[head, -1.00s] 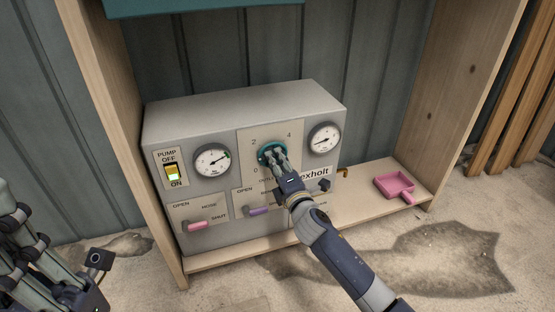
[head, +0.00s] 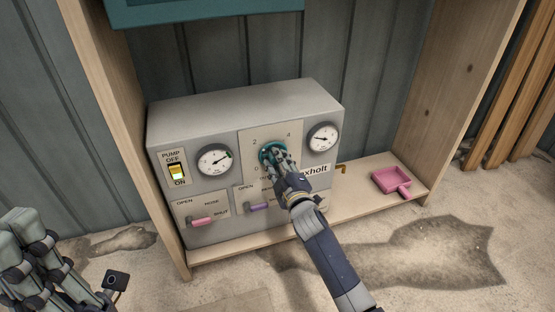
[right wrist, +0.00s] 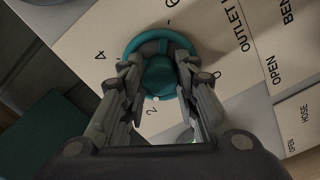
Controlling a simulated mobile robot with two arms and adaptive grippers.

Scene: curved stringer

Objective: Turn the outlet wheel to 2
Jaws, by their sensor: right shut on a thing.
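The outlet wheel (head: 266,153) is a teal round knob on a pale plate in the middle of the grey pump panel (head: 235,100). The numbers 2 and 4 show above it in the head view. My right gripper (head: 273,156) is shut on the wheel. In the right wrist view, the fingers of the gripper (right wrist: 158,78) lie on either side of the raised teal grip of the wheel (right wrist: 157,75), with 4 and 2 printed around it. The wheel's exact setting is hard to tell. My left gripper (head: 48,260) is at the lower left, away from the panel.
Round gauges (head: 214,160) and (head: 323,138) flank the wheel. The lit pump switch (head: 177,172) is at the panel's left. A pink lever (head: 202,222) and a purple lever (head: 257,207) sit below.

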